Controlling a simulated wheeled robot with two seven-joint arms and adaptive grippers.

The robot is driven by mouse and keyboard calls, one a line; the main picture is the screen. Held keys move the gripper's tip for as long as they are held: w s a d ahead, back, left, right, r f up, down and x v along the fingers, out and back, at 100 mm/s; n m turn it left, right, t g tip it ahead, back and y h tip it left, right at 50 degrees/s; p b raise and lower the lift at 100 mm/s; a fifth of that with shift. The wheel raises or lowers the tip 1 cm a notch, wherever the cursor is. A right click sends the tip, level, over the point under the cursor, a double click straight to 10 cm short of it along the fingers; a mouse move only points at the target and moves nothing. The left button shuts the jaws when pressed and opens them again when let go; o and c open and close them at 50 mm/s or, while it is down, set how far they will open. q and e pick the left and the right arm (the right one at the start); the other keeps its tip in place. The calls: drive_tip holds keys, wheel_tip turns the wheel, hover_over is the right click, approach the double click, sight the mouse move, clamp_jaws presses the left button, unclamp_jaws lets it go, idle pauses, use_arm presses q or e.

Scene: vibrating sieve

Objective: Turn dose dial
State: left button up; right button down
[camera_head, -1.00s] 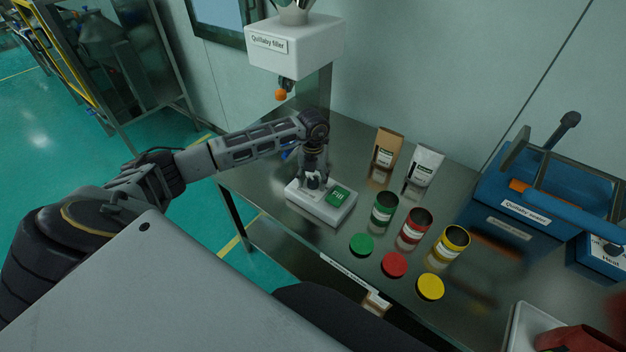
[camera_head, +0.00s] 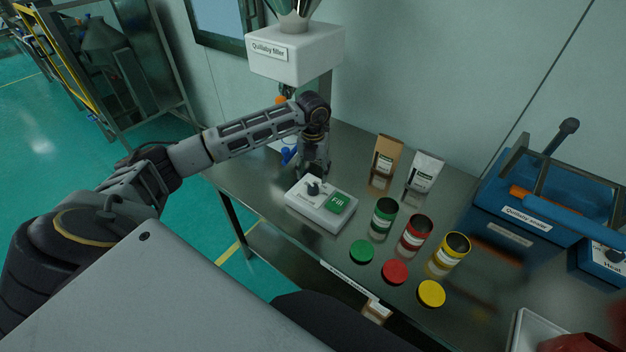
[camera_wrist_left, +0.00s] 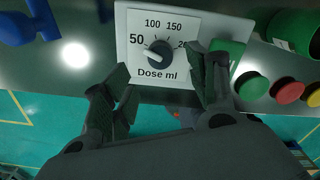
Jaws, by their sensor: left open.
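The dose dial (camera_head: 313,188) is a dark knob on a white control box (camera_head: 330,216) at the table's left part. In the left wrist view the dial (camera_wrist_left: 158,54) sits on a plate marked "Dose ml"; its white pointer points left, near the 50. My left gripper (camera_head: 312,172) is open and empty, just behind the dial in the head view. In the wrist view its fingers (camera_wrist_left: 160,68) are spread on either side of the dial, apart from it. A green "Fill" button (camera_head: 338,203) is beside the dial. My right gripper is not in view.
The Quillaby filler (camera_head: 295,54) stands behind the box. Green (camera_head: 384,215), red (camera_head: 415,233) and yellow (camera_head: 452,250) cans stand to the right, lids in front. Two bags (camera_head: 388,157) stand behind them. A blue sealer (camera_head: 515,215) is at the right. Blue items (camera_head: 288,155) lie left of the gripper.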

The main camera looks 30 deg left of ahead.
sight(313, 187)
use_arm(q)
drive_tip(key=shift+r, duration=2.45)
drive_tip(key=shift+s+f, duration=0.1)
